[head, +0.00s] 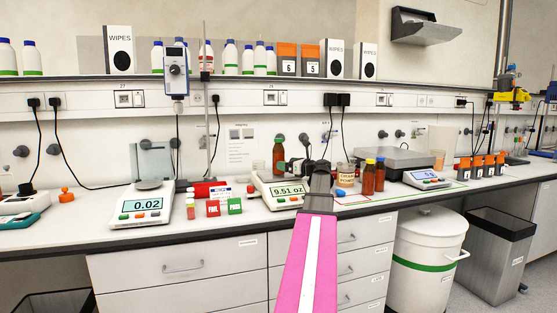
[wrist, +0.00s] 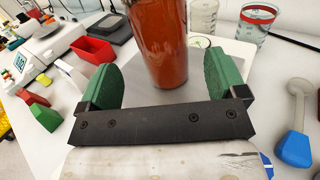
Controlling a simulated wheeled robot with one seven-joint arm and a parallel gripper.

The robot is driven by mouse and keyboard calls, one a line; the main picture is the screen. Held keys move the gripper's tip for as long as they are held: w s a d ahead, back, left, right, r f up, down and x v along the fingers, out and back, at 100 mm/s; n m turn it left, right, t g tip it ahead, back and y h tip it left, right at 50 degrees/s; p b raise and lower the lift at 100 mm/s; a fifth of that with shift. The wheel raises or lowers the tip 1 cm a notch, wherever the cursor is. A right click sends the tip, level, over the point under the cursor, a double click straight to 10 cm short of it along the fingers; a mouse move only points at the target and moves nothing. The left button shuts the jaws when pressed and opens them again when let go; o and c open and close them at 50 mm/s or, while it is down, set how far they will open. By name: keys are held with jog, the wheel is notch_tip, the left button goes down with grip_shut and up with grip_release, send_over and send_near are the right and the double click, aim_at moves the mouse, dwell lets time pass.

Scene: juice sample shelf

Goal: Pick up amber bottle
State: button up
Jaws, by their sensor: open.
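An amber bottle (head: 278,157) stands upright on the pan of the scale (head: 275,191) that reads 9.51 oz. In the wrist view the amber bottle (wrist: 158,40) stands just beyond my gripper (wrist: 165,82), whose green-padded fingers are apart, one on each side of its lower front. I see no contact between pads and bottle. In the head view my arm covers part of the scale's right side, and my gripper (head: 300,167) is beside the bottle.
A blue-handled scoop (wrist: 295,148) lies right of my gripper. A red bin (wrist: 92,55) and a green block (wrist: 45,117) are at its left. Clear beakers (wrist: 203,15) stand behind at right. Another scale (head: 152,200) reads 0.02. A shelf (head: 230,77) runs above the bench.

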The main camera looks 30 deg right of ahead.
jog(key=x, duration=0.5)
jog(key=shift+w+r, duration=0.1)
jog(key=shift+w, duration=0.3)
jog(key=c, duration=1.2)
jog(key=shift+c, duration=0.2)
jog(key=shift+r, duration=0.15)
